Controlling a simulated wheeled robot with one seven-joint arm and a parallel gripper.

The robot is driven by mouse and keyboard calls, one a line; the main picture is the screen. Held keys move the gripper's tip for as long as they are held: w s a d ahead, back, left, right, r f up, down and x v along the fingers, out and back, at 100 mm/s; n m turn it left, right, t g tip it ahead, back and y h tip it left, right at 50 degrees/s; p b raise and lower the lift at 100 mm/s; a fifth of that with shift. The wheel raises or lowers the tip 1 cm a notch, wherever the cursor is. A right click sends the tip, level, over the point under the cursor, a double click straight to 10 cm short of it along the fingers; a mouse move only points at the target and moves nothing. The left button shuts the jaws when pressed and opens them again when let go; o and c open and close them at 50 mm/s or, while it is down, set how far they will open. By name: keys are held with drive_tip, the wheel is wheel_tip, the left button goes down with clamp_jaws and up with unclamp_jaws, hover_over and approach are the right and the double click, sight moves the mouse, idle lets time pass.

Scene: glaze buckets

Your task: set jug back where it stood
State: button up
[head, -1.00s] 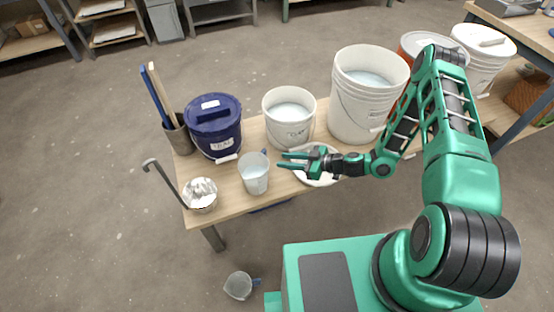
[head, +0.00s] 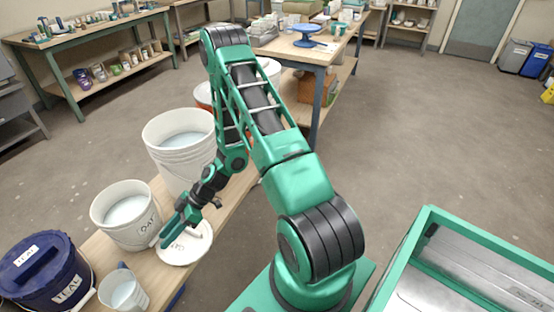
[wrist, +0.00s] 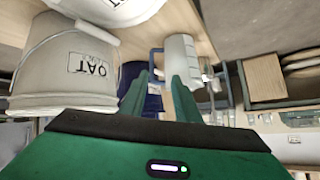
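A pale grey jug (head: 124,292) with a blue handle stands upright on the wooden table, in front of the teal-labelled bucket, cut by the lower edge of the head view. It also shows upside down in the wrist view (wrist: 180,58), ahead of my fingers, handle on the left. My gripper (head: 176,234) is over the white plate, apart from the jug. In the wrist view its two green fingers (wrist: 160,92) are spread with nothing between them.
A white bucket labelled OAT (head: 128,215), a larger white bucket (head: 182,150) and a dark blue lidded bucket labelled TEAL (head: 45,270) stand along the table. A white plate (head: 190,252) lies at its front edge.

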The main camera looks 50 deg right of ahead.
drive_tip(key=s+d+r+m+g+h, duration=0.1)
drive_tip(key=s+d+r+m+h, duration=0.35)
drive_tip(key=d+r, duration=0.5)
drive_tip(key=s+d+r+m+g+h, duration=0.1)
drive_tip(key=s+d+r+m+h, duration=0.2)
drive_tip(key=s+d+r, duration=0.6)
drive_tip(key=s+d+r+m+h, duration=0.1)
drive_tip(key=s+d+r+m, duration=0.1)
drive_tip(key=s+r+m, duration=0.3)
drive_tip(key=s+d+r+m+h, duration=0.1)
drive_tip(key=s+d+r+m, duration=0.2)
drive_tip(key=s+r+m, duration=0.3)
drive_tip(key=s+r, duration=0.4)
drive_tip(key=s, duration=0.1)
drive_tip(key=shift+d+r+g, duration=0.15)
drive_tip(key=shift+r+g, duration=0.1)
drive_tip(key=shift+g, duration=0.15)
drive_tip(key=shift+w+f+h, duration=0.25)
drive_tip(key=shift+w, duration=0.4)
